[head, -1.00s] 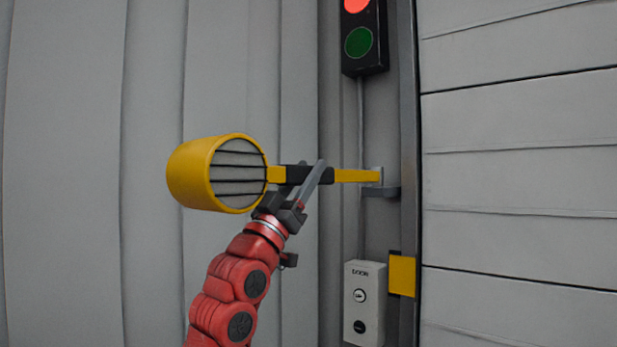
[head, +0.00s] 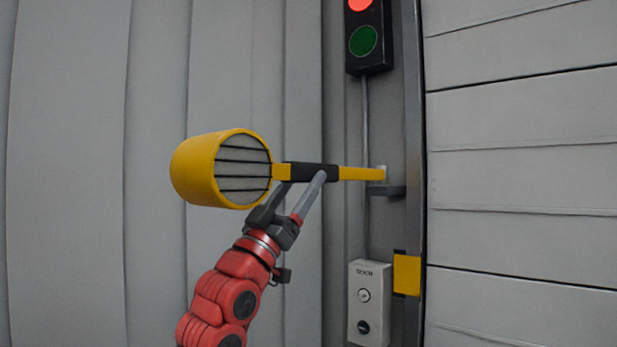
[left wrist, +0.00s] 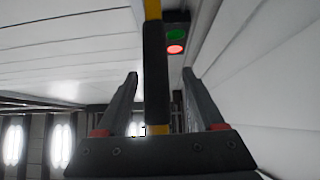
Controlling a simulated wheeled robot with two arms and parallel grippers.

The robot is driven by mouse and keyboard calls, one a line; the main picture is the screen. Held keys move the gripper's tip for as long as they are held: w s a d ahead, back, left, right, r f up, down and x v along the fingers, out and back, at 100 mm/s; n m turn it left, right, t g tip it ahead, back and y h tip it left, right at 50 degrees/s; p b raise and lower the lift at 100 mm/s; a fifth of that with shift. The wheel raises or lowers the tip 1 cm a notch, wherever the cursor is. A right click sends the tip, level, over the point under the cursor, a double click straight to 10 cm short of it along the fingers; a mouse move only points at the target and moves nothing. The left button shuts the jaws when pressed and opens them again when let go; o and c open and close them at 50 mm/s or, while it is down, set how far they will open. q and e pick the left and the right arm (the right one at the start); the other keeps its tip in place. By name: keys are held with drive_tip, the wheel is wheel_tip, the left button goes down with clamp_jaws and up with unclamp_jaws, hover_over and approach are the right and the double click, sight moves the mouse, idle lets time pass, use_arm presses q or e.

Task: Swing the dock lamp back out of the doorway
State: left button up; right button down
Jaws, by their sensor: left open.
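The dock lamp (head: 195,170) has a yellow round head with a barred grey face. Its yellow arm (head: 358,174) runs right to a wall bracket (head: 384,189) and has a black grip section (head: 302,172). My left gripper (head: 303,178) is open, its fingers reaching up to the grip from below. In the left wrist view the black grip (left wrist: 155,75) runs between the two spread fingers (left wrist: 160,74), with a gap on both sides. My right gripper is not in view.
A signal light (head: 368,38), red lit, hangs above the bracket. A grey button box (head: 369,303) and a yellow plate (head: 407,275) are below it. A ribbed wall (head: 70,170) is behind the lamp; a panelled surface (head: 520,180) fills the right.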

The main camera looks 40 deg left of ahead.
use_arm(q)
drive_tip(key=b+v, duration=0.2)
drive_tip(key=v, duration=1.2)
drive_tip(key=shift+w+a, duration=0.1)
